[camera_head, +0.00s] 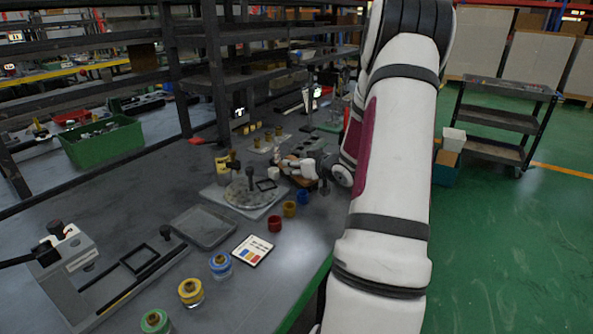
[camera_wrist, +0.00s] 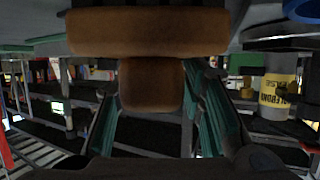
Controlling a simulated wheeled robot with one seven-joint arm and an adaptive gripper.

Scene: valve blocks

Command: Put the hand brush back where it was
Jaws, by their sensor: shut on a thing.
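The hand brush (camera_wrist: 150,85) fills the upper middle of the wrist view as a brown block with a wide bar and a narrower stub. My gripper (camera_wrist: 153,98) is shut on the stub, with a teal finger on each side. Its bristles cannot be made out. In the head view my arm reaches over the bench (camera_head: 130,205), and its white wrist end is low beside a round grey plate (camera_head: 243,197). The fingers and brush are too small and partly covered there to tell apart.
Red (camera_head: 275,223), yellow (camera_head: 289,209) and blue (camera_head: 303,196) cups line the bench edge. A clear tray (camera_head: 205,227), a colour card (camera_head: 252,250) and several lidded jars (camera_head: 190,292) stand nearer. A green bin (camera_head: 105,143) is at left. Dark shelving rises behind.

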